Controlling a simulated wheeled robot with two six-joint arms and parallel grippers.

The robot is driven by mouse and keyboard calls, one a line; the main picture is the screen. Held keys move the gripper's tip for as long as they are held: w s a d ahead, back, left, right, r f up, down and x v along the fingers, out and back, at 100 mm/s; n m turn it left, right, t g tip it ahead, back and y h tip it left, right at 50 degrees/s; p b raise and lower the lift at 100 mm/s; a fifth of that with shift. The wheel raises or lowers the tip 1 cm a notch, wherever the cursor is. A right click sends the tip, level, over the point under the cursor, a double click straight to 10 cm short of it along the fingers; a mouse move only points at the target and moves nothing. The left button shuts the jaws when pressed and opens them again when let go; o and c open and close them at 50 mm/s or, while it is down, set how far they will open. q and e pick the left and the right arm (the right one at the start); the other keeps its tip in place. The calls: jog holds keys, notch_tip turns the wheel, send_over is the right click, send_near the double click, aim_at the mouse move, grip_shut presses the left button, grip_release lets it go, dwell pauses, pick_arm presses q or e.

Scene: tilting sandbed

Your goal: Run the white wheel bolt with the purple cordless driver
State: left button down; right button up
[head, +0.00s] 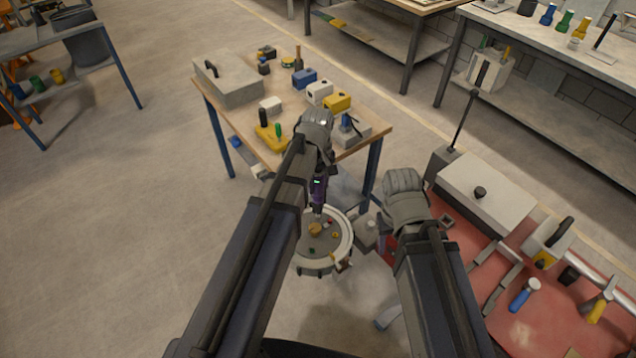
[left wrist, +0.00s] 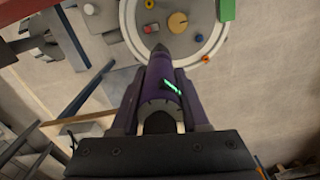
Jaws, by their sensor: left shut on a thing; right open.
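My left gripper (head: 317,172) is shut on the purple cordless driver (left wrist: 160,90), which has a small green light. The driver points down at the round white-rimmed sandbed (head: 345,253); its dark tip shows in front of the bed in the left wrist view, and I cannot tell whether it touches anything.
The bed also holds a tan disc (left wrist: 178,22), an orange ring (left wrist: 205,58) and small red and blue pieces. A green block (left wrist: 227,9) is at its rim. A wooden table (head: 215,100) with boxes stands behind; a red surface (head: 440,290) with tools lies right.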

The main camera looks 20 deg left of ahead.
pick_arm(q)
jog(key=shift+s+f+b, duration=0.1)
jog(key=shift+f+b, duration=0.2)
jog(key=shift+b, duration=0.05)
dwell(1.1)
dwell(0.5)
notch_tip(320, 180, up, 6)
jog(key=p, duration=0.6)
dwell(0.6)
